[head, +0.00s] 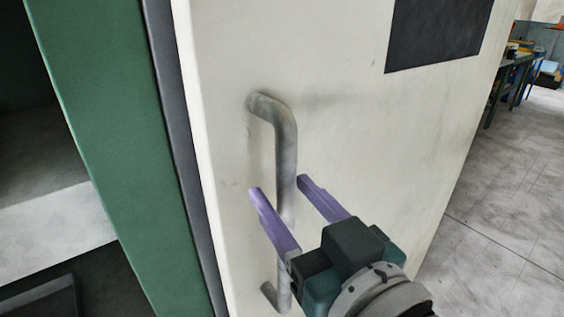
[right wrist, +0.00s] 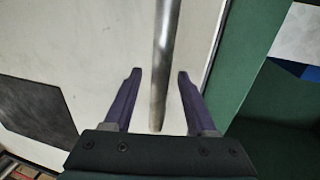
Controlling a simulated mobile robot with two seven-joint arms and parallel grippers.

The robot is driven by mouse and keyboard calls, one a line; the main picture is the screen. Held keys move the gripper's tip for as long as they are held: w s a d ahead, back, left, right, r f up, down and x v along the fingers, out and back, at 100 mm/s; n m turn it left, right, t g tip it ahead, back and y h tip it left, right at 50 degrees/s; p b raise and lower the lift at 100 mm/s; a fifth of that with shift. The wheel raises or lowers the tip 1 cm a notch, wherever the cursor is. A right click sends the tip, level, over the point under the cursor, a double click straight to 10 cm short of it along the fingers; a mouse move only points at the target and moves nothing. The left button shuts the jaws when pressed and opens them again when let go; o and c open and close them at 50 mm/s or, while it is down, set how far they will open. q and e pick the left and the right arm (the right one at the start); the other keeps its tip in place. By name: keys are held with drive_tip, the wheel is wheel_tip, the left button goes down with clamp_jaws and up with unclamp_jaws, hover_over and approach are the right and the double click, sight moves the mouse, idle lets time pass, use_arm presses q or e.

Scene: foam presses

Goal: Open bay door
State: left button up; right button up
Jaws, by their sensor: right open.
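The bay door (head: 340,130) is a cream panel with a dark rectangle near its top right. A grey metal bar handle (head: 285,155) stands upright on it near its left edge. My right gripper (head: 278,184) is open, with one purple finger on each side of the handle's bar. In the right wrist view the handle (right wrist: 165,60) runs between the two spread fingers (right wrist: 158,74), and a gap shows on both sides. The lower part of the handle is partly hidden behind the gripper in the head view. My left gripper is not in view.
A green frame post (head: 110,130) with a dark strip stands left of the door. An open dark bay (head: 40,150) shows beyond it. At the right, the grey floor (head: 510,190) is clear, with a workbench (head: 510,75) farther back.

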drive_tip(key=shift+w+a, duration=0.2)
drive_tip(key=shift+w, duration=0.15)
clamp_jaws()
idle(1.2)
